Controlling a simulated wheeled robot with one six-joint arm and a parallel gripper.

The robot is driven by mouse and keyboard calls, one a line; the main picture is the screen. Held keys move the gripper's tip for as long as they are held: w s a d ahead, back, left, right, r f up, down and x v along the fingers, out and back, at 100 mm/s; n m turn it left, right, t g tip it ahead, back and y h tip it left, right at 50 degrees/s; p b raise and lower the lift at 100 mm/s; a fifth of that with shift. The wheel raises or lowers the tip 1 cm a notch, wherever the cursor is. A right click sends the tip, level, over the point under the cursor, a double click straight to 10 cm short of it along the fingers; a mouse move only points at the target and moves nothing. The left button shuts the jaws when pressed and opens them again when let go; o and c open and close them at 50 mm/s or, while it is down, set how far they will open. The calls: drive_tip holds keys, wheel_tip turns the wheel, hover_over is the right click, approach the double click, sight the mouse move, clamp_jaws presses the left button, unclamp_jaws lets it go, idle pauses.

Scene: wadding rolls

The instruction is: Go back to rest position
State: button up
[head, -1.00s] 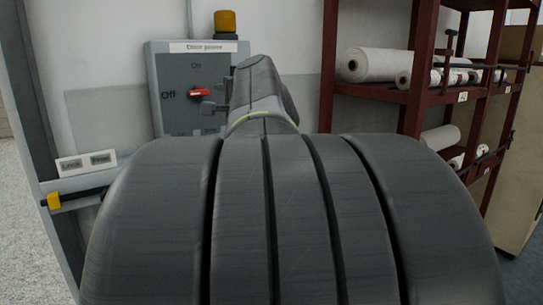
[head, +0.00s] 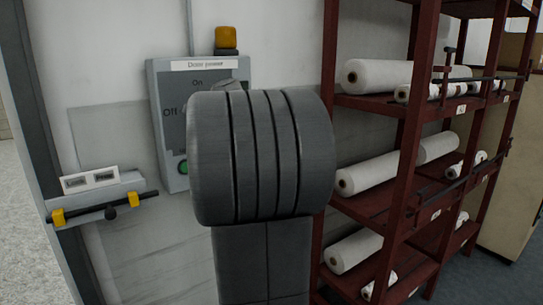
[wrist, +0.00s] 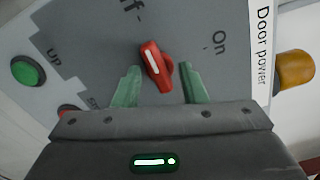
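The door power panel (head: 168,92) is a grey box on the wall, marked On and Off. It fills much of the wrist view (wrist: 95,55), turned sideways. Its red knob (wrist: 151,60) shows there between the two green fingers of my gripper (wrist: 160,68). The fingers are apart, with a gap on each side of the knob, and hold nothing. How far the fingertips are from the panel is hard to tell. In the head view my arm hides the knob and most of my gripper.
A green button (head: 182,168) sits low on the panel, and a yellow beacon (head: 226,38) stands above it. A dark red shelf rack (head: 402,160) with white rolls (head: 366,179) stands close on the right. A barred latch (head: 108,212) with yellow ends is at left.

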drive_tip(key=shift+m+p, duration=2)
drive_tip(key=shift+m, duration=0.6)
drive_tip(key=shift+s+r, duration=0.1)
